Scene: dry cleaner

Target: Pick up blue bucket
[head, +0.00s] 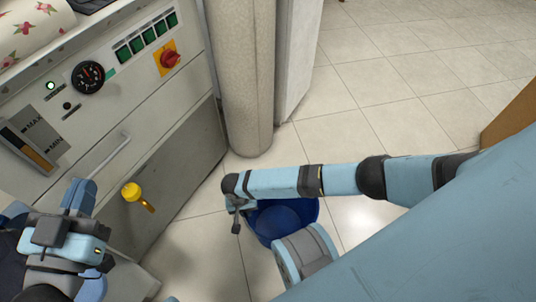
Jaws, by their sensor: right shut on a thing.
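The blue bucket (292,214) is at the lower middle of the head view, over the tiled floor; I cannot tell whether it touches the floor. My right arm crosses above it and hides part of its rim, and a grey and light blue part of me covers its front. My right gripper (237,212) is at the bucket's left edge, pointing down, shut on the bucket; the contact itself is mostly hidden. My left gripper (80,198) is at the lower left, in front of the machine and away from the bucket. Its fingers are not clear enough to tell open from shut.
A grey machine (150,105) with a gauge, green switches and a red knob stands at the left. A yellow-capped fitting (131,191) sticks out low on it. A round beige column (246,75) stands behind the bucket. Open tiled floor (400,95) lies at the upper right.

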